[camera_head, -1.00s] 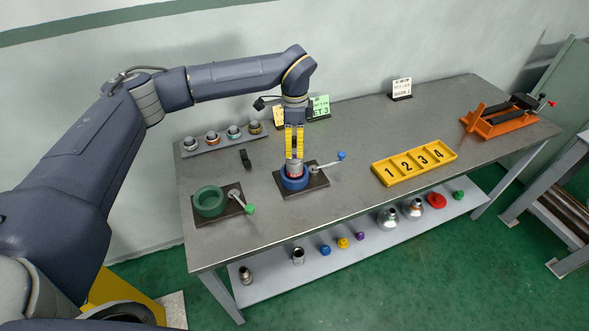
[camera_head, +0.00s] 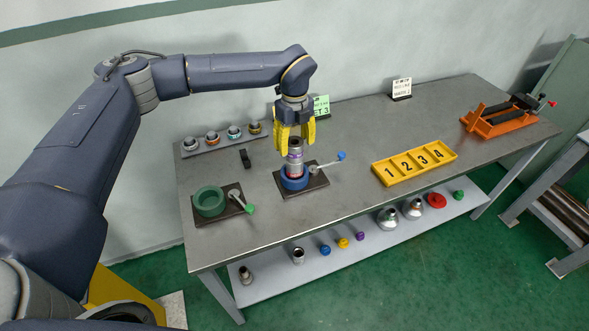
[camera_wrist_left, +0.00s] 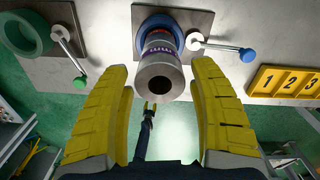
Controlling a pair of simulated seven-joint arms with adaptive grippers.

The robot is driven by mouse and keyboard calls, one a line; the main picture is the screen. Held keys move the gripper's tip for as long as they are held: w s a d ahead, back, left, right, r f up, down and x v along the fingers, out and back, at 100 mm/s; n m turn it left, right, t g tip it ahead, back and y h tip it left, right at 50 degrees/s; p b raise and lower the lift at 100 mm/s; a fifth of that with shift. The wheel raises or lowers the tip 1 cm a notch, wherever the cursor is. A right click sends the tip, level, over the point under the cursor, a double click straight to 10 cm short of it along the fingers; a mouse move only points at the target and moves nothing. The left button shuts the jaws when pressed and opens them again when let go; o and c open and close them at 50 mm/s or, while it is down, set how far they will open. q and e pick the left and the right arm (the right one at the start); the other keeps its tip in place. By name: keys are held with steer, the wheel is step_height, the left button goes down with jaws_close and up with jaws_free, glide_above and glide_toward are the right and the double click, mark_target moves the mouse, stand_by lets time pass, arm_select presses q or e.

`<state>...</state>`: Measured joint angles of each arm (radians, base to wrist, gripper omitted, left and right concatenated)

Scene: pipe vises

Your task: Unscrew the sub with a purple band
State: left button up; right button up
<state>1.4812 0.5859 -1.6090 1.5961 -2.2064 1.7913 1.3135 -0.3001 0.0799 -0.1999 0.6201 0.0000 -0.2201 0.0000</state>
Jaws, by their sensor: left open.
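The sub with a purple band (camera_head: 294,160) stands upright in the blue vise (camera_head: 291,183). In the left wrist view its open end faces the camera, with the purple band (camera_wrist_left: 159,48) below the rim and a red ring near the vise. My left gripper (camera_head: 295,146) is above the sub, its yellow fingers spread wide. In the left wrist view the fingers stand apart, with nothing between their tips and the sub beyond them. The blue-knobbed vise handle (camera_head: 326,165) points right.
A green vise (camera_head: 209,202) is to the left. A rack (camera_head: 222,148) with several fittings is behind it. A yellow numbered tray (camera_head: 414,162) and an orange stand (camera_head: 497,122) are to the right. Caps and fittings lie on the lower shelf (camera_head: 335,269).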

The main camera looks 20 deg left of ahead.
arm_select(q)
steer(key=m, duration=0.6)
steer(key=shift+m, duration=0.4)
steer(key=m, duration=0.7)
steer(key=shift+m, duration=0.3)
steer(key=shift+c, duration=0.3)
steer(key=c, duration=1.1)
steer(key=n, duration=0.4)
steer(key=shift+c, duration=0.2)
steer(key=n, duration=0.7)
steer(key=shift+n, duration=0.3)
steer(key=n, duration=0.2)
steer(key=shift+n, duration=0.4)
